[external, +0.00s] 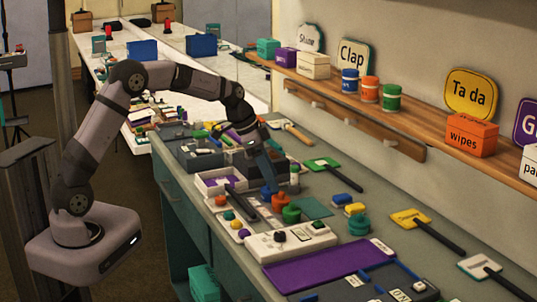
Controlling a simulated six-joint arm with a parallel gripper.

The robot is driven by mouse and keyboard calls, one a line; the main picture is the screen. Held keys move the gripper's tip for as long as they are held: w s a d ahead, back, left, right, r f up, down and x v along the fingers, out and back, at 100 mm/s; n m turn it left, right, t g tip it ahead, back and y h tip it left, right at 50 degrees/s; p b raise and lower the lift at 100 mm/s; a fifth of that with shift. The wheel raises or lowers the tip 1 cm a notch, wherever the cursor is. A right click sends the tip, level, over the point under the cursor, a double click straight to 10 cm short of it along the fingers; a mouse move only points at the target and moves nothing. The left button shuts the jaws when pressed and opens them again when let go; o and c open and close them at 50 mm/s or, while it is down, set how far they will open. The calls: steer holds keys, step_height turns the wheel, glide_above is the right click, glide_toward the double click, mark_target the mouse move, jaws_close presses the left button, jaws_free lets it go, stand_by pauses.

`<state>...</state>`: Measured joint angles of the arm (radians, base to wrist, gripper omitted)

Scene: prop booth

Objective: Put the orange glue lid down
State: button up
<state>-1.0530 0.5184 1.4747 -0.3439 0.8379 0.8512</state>
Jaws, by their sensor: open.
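A small orange piece (278,202), which looks like the orange glue lid, is on the grey bench between a blue piece (266,192) and a green pot (291,214). It is too small to tell whether it is a loose lid or sits on a pot. My gripper (273,183) points down just behind and above these pieces. It is open, and I see nothing held in it. Its fingertips are partly lost against the dark and blue things around them, so I cannot tell whether they touch anything.
A white tray (207,189) and dark bins stand left of my gripper. A white control box (290,241) and purple mat (325,265) lie in front. A teal pot (359,225) is to the right. A wall shelf (340,105) holds jars and boxes.

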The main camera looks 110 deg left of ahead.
mark_target(280, 192)
steer(key=shift+a+p+x, duration=0.2)
steer(key=shift+p+x, duration=0.95)
steer(key=shift+x, duration=1.4)
steer(key=c, duration=1.2)
steer(key=shift+o, duration=0.2)
steer(key=shift+r, duration=0.1)
step_height(280, 192, up, 10)
steer(key=b, duration=0.1)
steer(key=shift+b, duration=0.35)
